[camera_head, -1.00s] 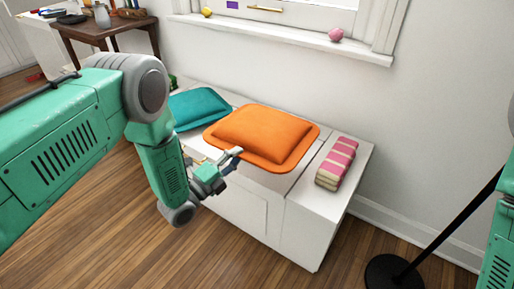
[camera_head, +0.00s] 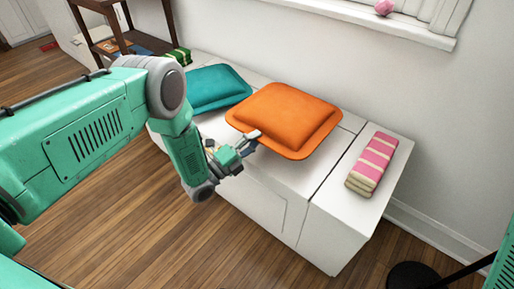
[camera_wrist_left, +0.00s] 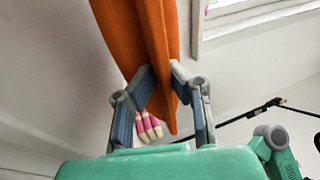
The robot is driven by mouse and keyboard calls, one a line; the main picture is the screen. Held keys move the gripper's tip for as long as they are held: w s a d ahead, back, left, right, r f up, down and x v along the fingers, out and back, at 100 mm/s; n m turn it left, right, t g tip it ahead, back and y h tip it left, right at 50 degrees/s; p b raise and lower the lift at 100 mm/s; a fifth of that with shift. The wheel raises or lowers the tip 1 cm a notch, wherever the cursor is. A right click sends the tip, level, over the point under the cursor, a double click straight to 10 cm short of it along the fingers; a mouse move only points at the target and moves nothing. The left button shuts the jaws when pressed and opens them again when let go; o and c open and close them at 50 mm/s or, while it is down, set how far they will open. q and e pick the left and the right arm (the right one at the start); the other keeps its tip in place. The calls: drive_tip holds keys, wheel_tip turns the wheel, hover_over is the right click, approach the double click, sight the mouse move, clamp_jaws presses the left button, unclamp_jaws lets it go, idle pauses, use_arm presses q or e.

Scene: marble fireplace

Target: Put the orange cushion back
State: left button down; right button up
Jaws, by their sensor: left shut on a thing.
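The orange cushion (camera_head: 285,117) is over the white bench, between the teal cushion (camera_head: 215,87) and the folded pink striped towel (camera_head: 372,163). My left gripper (camera_head: 251,139) is shut on the cushion's near edge. In the left wrist view, the fingers (camera_wrist_left: 161,88) pinch the orange cushion (camera_wrist_left: 147,35) from both sides, and its flat rim runs between them. Whether the cushion touches the bench underneath cannot be told. My right gripper is not in view; only part of my right arm shows at the right edge.
The white bench (camera_head: 340,215) stands against the wall under a window sill (camera_head: 350,15). A green striped box (camera_head: 180,55) is behind the teal cushion. A black round stand base (camera_head: 412,276) is on the floor at right. Wooden floor in front is free.

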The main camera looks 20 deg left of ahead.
use_arm(q)
drive_tip(key=f, duration=0.1)
drive_tip(key=f+b, duration=0.1)
drive_tip(key=f, duration=0.1)
drive_tip(key=shift+a, duration=0.4)
drive_tip(key=shift+a+f, duration=0.1)
drive_tip(key=shift+f, duration=0.2)
drive_tip(key=shift+r, duration=0.15)
drive_tip(key=shift+d+f+b, duration=0.3)
drive_tip(key=shift+d+b, duration=0.05)
drive_tip(key=shift+b, duration=0.05)
drive_tip(key=c, duration=1.9)
unclamp_jaws()
drive_tip(key=shift+f, duration=0.1)
drive_tip(key=shift+o, duration=1.4)
drive_tip(key=shift+a, duration=0.25)
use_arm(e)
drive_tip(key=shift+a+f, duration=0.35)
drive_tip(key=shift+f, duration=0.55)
